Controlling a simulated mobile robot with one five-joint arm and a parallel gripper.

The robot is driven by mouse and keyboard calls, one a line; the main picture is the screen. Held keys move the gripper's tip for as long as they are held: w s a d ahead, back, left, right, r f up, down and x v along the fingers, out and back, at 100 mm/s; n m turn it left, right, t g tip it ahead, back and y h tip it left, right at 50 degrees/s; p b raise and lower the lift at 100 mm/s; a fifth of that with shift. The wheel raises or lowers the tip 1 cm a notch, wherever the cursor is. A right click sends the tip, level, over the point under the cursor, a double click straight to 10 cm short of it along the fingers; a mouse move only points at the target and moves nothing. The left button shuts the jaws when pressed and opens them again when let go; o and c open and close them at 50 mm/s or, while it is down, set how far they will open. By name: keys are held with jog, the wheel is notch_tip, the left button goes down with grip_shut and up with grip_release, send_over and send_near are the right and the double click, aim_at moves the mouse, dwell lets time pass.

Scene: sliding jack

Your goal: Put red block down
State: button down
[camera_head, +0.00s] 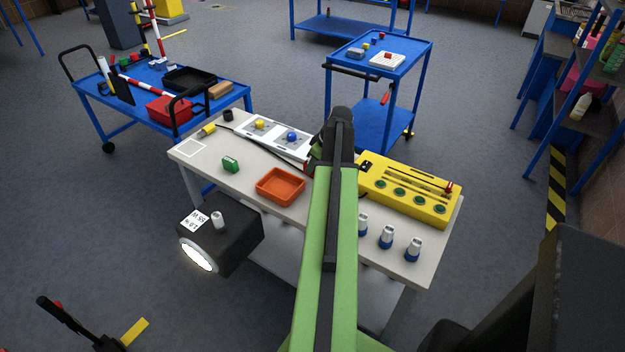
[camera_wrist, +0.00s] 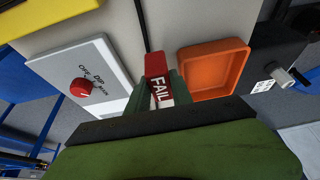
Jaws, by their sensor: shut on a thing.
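The red block (camera_wrist: 158,66), with a white FAIL label on its face, is between the fingers of my gripper (camera_wrist: 160,88) in the wrist view. My gripper is shut on it. In the head view my own arm hides the gripper and nearly all of the block, at the middle of the pale table (camera_head: 205,165). I cannot tell whether the block touches the tabletop. An empty orange tray (camera_head: 280,186) stands on the table left of my arm. In the wrist view this tray (camera_wrist: 213,70) lies just right of the block.
A green block (camera_head: 230,164) and a white square outline (camera_head: 192,148) are on the table's left part. A white panel with knobs (camera_head: 268,138) lies behind. A yellow button box (camera_head: 408,190) and several blue-white pieces (camera_head: 387,237) stand right. A black lamp box (camera_head: 225,235) is at front left.

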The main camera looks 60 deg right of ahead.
aim_at(313, 173)
notch_tip(313, 173, down, 4)
jog(key=b, duration=0.4)
jog(key=shift+f, duration=0.2)
jog(key=shift+r, duration=0.25)
jog(key=shift+f, duration=0.15)
jog(key=c, duration=1.4)
grip_release()
jog(key=shift+r+p, duration=0.5)
jog(key=shift+r, duration=0.05)
jog(key=p+v, duration=1)
jog(key=v, duration=0.1)
